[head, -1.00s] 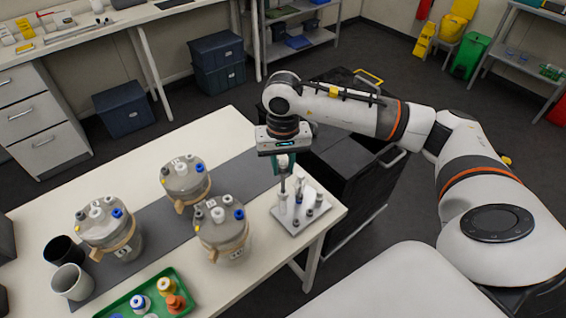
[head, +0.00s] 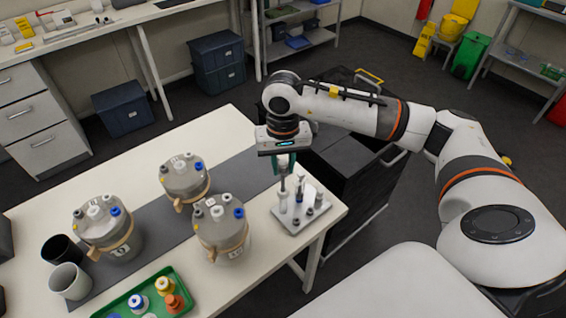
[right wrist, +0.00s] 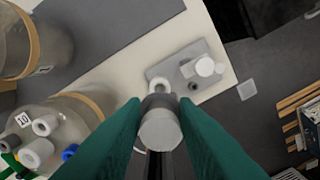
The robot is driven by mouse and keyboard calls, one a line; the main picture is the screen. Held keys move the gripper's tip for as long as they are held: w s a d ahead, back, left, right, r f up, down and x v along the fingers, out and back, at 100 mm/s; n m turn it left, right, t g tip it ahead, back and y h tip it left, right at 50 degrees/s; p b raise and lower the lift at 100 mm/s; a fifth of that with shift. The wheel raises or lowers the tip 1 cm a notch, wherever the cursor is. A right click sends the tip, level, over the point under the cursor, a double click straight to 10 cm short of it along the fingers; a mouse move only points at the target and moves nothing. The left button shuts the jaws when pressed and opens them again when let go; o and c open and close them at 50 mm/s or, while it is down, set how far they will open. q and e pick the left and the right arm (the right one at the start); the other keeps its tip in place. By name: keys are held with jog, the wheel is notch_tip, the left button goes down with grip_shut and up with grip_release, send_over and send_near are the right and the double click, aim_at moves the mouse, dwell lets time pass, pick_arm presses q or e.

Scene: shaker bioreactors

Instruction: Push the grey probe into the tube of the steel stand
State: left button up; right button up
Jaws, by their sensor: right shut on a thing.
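My right gripper (head: 285,166) points down over the steel stand (head: 291,226) at the table's right corner. Its green fingers are shut on the grey probe (head: 283,183), which hangs roughly upright. In the right wrist view the probe's round grey end (right wrist: 160,131) shows between the fingers. The probe's lower end is in line with a white tube (head: 284,204) on the stand. I cannot tell whether its tip is inside the tube. The stand's plate (right wrist: 216,51) also shows in the right wrist view. My left gripper is not in view.
Several lidded vessels, one of them close by (head: 222,232), stand left of the stand. Other upright pieces (head: 319,198) share its plate. A green tray (head: 188,312) and two cups (head: 70,281) are at the front. The table's back left is clear.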

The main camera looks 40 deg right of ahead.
aim_at(283, 183)
jog(key=shift+f+b, duration=3.5)
jog(key=shift+b, duration=0.85)
dwell(3.7)
